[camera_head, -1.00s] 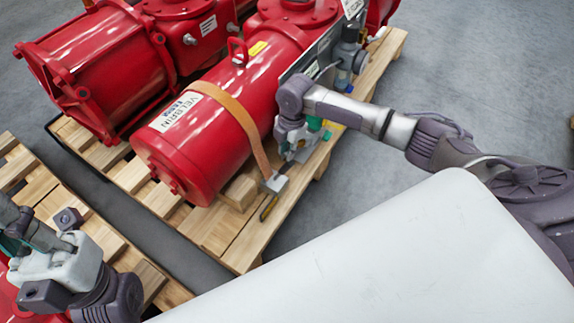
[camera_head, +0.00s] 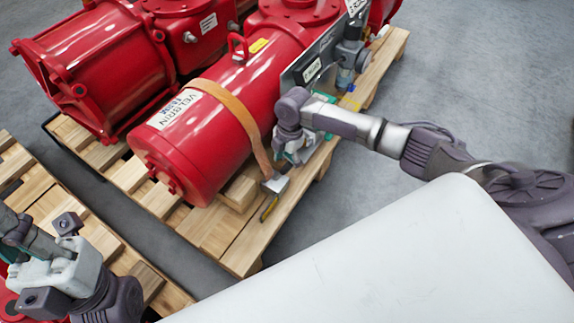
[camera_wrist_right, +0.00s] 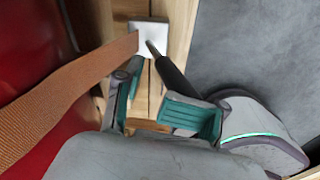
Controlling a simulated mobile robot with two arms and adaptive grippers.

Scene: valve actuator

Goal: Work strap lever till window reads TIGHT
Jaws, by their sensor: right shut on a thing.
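An orange strap (camera_head: 243,117) runs over the red cylinder (camera_head: 190,150) to a small pale box (camera_head: 276,184) at the pallet edge. The strap (camera_wrist_right: 65,108) and box (camera_wrist_right: 147,38) also show in the right wrist view. A dark lever (camera_wrist_right: 173,72) reaches from the box to my right gripper (camera_wrist_right: 152,104). This gripper, also in the head view (camera_head: 296,151), is shut on the lever beside the cylinder; its fingers partly hide the lever. No window reading can be made out. My left gripper (camera_head: 60,262) is at lower left, its finger opening unclear.
The cylinder rests on a wooden pallet (camera_head: 215,236). Another red actuator (camera_head: 95,75) stands to its left. Pipe fittings (camera_head: 350,55) and a grey panel lie beyond my right gripper. A yellow and dark item (camera_head: 269,208) is near the box.

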